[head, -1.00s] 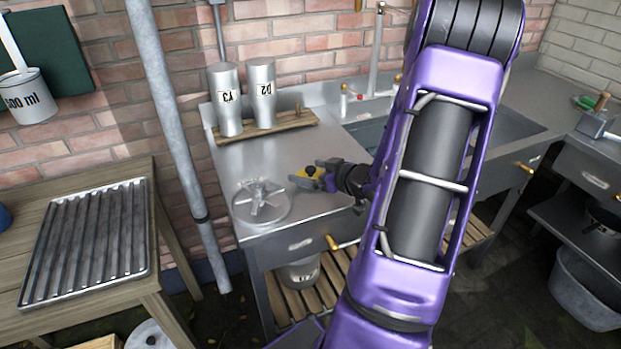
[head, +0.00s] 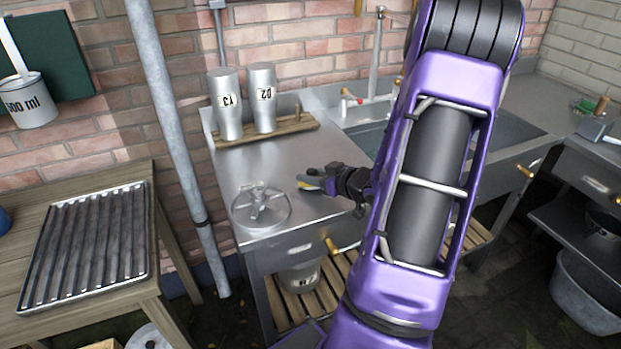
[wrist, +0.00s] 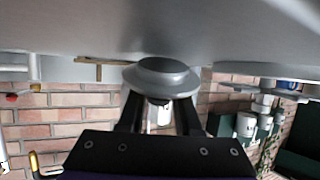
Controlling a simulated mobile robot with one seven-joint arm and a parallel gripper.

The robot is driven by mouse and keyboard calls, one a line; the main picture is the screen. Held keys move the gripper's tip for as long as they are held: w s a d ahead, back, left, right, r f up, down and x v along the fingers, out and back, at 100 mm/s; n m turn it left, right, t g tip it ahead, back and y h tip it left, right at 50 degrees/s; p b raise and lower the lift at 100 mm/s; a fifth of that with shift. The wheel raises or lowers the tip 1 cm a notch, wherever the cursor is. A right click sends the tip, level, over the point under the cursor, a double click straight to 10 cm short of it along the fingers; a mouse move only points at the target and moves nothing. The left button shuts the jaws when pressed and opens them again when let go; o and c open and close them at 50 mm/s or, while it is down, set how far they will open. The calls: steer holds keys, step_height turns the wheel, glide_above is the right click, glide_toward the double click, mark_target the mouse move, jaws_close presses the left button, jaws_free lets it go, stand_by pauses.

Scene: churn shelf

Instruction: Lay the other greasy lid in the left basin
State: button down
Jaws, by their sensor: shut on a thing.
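My gripper (head: 309,181) is over the worktop left of the sink, shut on a small round lid (wrist: 160,78). In the wrist view the lid is a grey disc with a dark middle, between my two fingers. No other lid is clearly visible.
A round grey vaned part (head: 262,208) lies on the worktop (head: 250,165) left of my gripper. Two metal cylinders stand on a wooden board (head: 290,133) at the back. A tap (head: 372,98) rises behind the sink. A ribbed tray (head: 85,245) lies on the left table.

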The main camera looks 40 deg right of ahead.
mark_target(311, 170)
step_height(311, 170, up, 10)
steer(key=p, duration=0.3)
steer(key=w+a+r+n+y+p, duration=0.1)
steer(key=w+a, duration=0.2)
steer(key=a, duration=1)
steer(key=w+a+r+n+y+p, duration=0.1)
steer(key=w+a+r+y, duration=0.15)
steer(key=a, duration=1.15)
step_height(311, 170, down, 12)
steer(key=w+m+h, duration=0.2)
steer(key=m+h, duration=0.1)
steer(key=h, duration=0.2)
steer(key=shift+r, duration=0.15)
